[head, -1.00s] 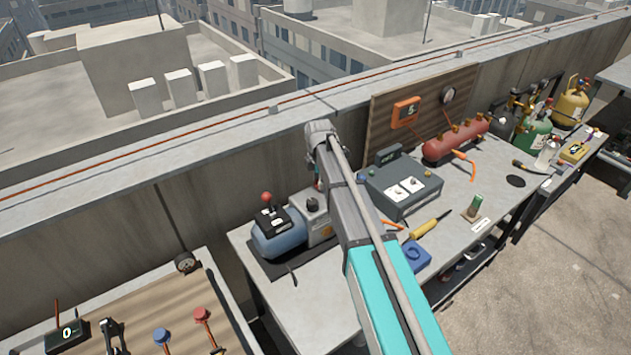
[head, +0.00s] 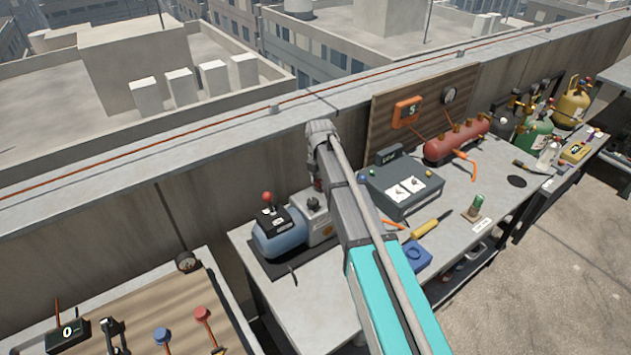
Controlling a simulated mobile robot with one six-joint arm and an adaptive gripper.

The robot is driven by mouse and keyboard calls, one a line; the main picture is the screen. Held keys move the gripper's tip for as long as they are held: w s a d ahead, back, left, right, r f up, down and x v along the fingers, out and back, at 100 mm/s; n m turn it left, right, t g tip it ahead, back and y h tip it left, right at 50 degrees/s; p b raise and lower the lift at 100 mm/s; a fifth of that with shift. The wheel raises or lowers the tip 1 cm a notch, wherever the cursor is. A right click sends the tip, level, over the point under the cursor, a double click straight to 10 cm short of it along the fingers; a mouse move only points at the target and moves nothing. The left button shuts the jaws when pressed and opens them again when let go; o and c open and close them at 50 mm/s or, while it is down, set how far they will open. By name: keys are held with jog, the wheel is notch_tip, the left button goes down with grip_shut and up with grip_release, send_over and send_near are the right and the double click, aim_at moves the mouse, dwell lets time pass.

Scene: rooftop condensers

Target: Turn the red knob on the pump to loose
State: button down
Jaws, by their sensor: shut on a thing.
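The pump (head: 282,238) stands on the workbench, left of my arm, with a blue-grey rounded body and a grey block at its right end. A red ball-shaped knob (head: 267,197) stands on a short stem above the black box on the pump. A small dark knob or cap (head: 313,204) sits on the grey block. My arm reaches over the bench, and its wrist is above and behind the grey block. My gripper is hidden behind my own arm. Its fingers and anything between them do not show. A small reddish patch beside the arm is too small to identify.
The grey workbench (head: 318,295) also holds a grey case (head: 402,187), a yellow-handled tool (head: 425,229), a blue item (head: 416,256) and a red tank (head: 457,140). A board with tools (head: 130,310) lies front left. A concrete parapet (head: 110,240) runs behind.

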jog(key=shift+s, duration=0.2)
jog(key=shift+c, duration=1.5)
grip_release()
jog(key=shift+w, duration=0.1)
